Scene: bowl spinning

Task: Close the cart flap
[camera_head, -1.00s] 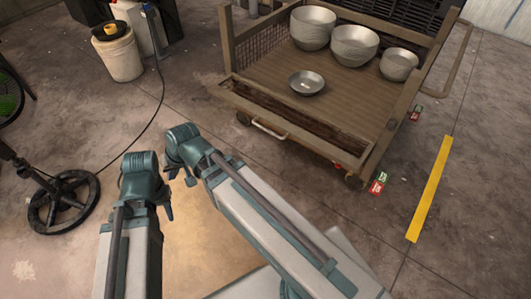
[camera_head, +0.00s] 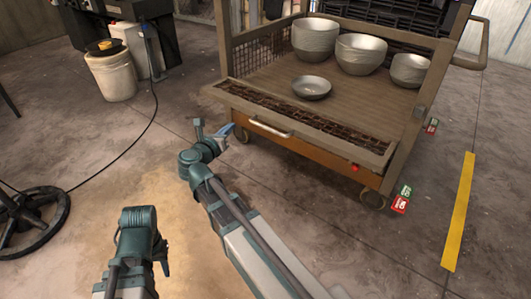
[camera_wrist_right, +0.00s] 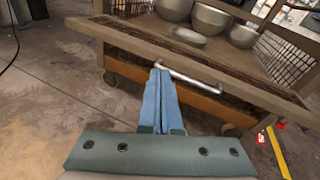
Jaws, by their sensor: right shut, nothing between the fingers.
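The cart (camera_head: 425,100) stands ahead with its wooden front flap (camera_head: 360,146) folded down and outward. A light metal handle (camera_head: 270,129) is on the flap's outer side; it also shows in the right wrist view (camera_wrist_right: 195,78). My right gripper (camera_head: 228,130) is just left of the handle in the head view. In the right wrist view its blue fingers (camera_wrist_right: 158,92) are together and empty, with tips close to the handle's left end; I cannot tell whether they touch. My left gripper (camera_head: 162,258) is low in the head view, away from the cart, its fingers mostly hidden.
Several metal bowls (camera_head: 361,53) stand on the cart bed, and a shallow one (camera_head: 311,87) sits near the flap. A white bucket (camera_head: 112,75) stands at the back left. A black wheel-shaped base (camera_head: 35,222) is at the left.

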